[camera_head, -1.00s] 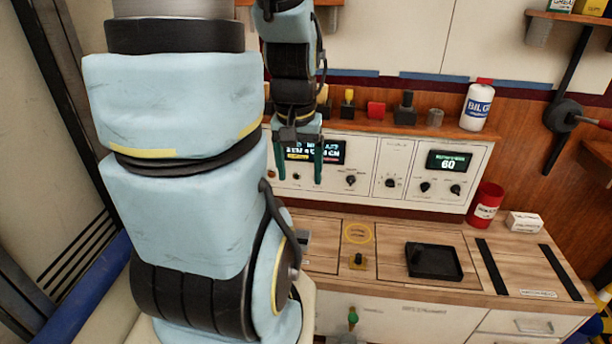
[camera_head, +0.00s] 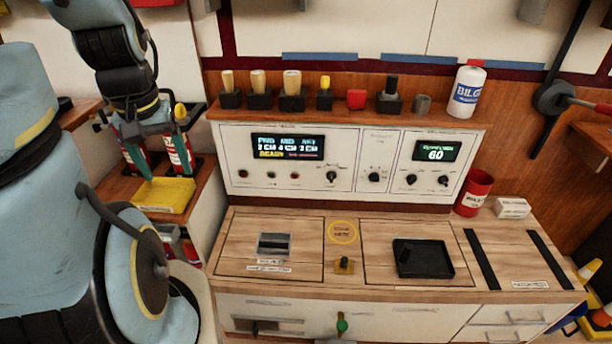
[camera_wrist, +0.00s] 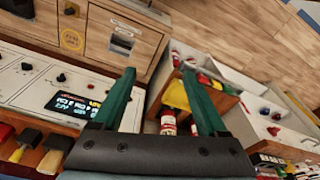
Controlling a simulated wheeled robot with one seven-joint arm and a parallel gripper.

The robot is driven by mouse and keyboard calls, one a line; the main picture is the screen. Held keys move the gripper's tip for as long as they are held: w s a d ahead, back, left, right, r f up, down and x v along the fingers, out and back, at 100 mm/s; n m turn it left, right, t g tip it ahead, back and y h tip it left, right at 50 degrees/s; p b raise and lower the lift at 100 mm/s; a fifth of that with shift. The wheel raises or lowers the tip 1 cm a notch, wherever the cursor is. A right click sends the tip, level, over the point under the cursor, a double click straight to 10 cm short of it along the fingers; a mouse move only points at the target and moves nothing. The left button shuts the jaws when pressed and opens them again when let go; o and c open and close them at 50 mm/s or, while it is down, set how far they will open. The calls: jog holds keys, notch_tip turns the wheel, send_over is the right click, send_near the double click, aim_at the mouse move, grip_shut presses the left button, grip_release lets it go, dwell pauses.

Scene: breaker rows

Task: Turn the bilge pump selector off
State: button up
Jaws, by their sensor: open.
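The white control panel (camera_head: 228,140) stands upright at the back of the counter. The panel lettering is too small to confirm which knob is the bilge pump selector. My gripper (camera_head: 170,174) is open and empty, left of the panel and apart from it. The wrist view shows its two green fingers (camera_wrist: 159,75) spread, with the panel display (camera_wrist: 72,105) to their left.
Several wooden-handled tools and a white bottle (camera_head: 467,92) stand on the shelf above.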

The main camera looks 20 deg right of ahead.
jog(key=w+d+f+m+t+h+b, duration=0.2)
jog(key=w+d+f+m+t+b, duration=0.35)
jog(key=w+f+b, duration=0.55)
jog(key=w+d+f+m+t+h+b, duration=0.25)
jog(key=w+d+f+m+b, duration=0.45)
jog(key=w+f+b, duration=0.4)
jog(key=m+g+h+b, duration=0.3)
jog(key=m+h+b, duration=0.9)
jog(key=m+b, duration=0.7)
send_near(330, 179)
jog(key=shift+n, duration=0.45)
jog(key=b+x, duration=0.2)
jog(key=x, duration=0.6)
jog(key=shift+w+d+f, duration=0.15)
jog(key=shift+w+d, duration=0.15)
grip_shut()
